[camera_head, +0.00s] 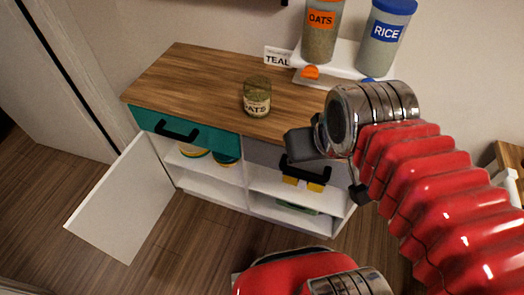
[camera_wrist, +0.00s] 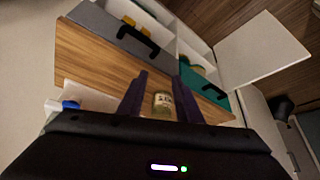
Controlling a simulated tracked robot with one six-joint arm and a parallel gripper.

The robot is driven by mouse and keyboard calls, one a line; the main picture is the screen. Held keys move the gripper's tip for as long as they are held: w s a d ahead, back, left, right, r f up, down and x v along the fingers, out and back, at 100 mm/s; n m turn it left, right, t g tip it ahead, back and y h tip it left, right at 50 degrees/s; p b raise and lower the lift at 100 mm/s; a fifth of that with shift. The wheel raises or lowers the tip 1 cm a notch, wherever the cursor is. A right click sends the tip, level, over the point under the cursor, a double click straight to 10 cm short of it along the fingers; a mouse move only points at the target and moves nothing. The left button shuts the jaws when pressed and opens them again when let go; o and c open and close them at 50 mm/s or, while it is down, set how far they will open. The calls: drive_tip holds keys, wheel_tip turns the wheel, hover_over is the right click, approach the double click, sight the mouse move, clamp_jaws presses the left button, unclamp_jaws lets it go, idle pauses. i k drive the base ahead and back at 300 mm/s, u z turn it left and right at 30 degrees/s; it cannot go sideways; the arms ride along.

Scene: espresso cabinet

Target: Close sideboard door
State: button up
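The sideboard has a wooden top (camera_head: 185,75), a teal drawer front (camera_head: 190,133) with a black handle, and open white shelves below. Its white door (camera_head: 125,200) stands wide open, swung out to the left in the head view. In the wrist view the door (camera_wrist: 262,50) is at the upper right, beyond the teal drawer (camera_wrist: 203,88). My gripper (camera_head: 303,145) is above the sideboard's right front, apart from the door. In the wrist view its two dark fingers (camera_wrist: 160,85) are spread, with nothing held between them.
A labelled OATS jar (camera_head: 257,97) stands on the top; it appears between my fingers only in the background. Tall OATS (camera_head: 320,40) and RICE (camera_head: 384,45) containers stand at the back. A black handle (camera_head: 305,172) is below my gripper. Floor (camera_head: 185,240) before the door is clear.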

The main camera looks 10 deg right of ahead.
sight(117, 215)
drive_tip(key=u, duration=1.85)
drive_tip(key=i, duration=1.5)
drive_tip(key=u, duration=0.05)
